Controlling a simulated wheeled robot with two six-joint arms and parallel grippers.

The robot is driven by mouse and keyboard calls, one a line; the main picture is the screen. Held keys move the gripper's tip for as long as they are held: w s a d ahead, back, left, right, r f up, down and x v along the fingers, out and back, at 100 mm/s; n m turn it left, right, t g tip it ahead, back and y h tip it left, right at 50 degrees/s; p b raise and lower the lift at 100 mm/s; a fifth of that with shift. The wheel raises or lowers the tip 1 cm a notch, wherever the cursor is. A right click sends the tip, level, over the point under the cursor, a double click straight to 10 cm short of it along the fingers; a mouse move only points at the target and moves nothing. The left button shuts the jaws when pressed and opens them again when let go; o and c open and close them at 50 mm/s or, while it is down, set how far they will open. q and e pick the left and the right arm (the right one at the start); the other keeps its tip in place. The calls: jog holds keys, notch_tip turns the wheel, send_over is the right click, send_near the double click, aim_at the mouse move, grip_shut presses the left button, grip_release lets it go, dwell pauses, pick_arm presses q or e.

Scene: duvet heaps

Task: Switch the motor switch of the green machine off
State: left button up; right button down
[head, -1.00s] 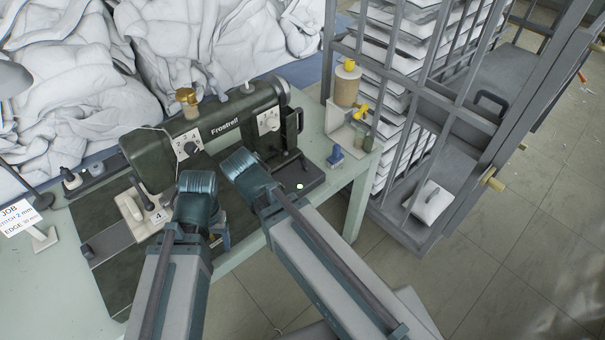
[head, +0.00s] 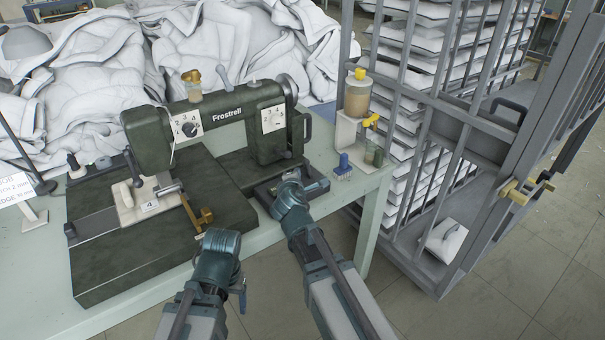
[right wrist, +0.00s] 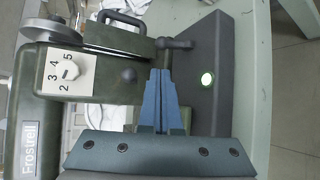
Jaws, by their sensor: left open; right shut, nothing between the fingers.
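The green machine (head: 225,125), marked Frostrell, stands on the table. A dark plate (head: 262,190) lies at its right foot, and it fills the right part of the right wrist view (right wrist: 215,45). My left gripper (head: 240,290) is open and empty, in front of the table's front edge.
A bottle stand (head: 357,105) and a small blue item (head: 344,165) are right of the machine. A grey barred cage (head: 440,140) with stacked white sheets stands beyond. White duvet heaps (head: 225,45) lie behind.

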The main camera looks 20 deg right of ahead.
aim_at(308, 167)
jog(key=shift+w, duration=0.1)
dwell(0.3)
jog(key=b+x, duration=0.3)
jog(key=x, duration=0.7)
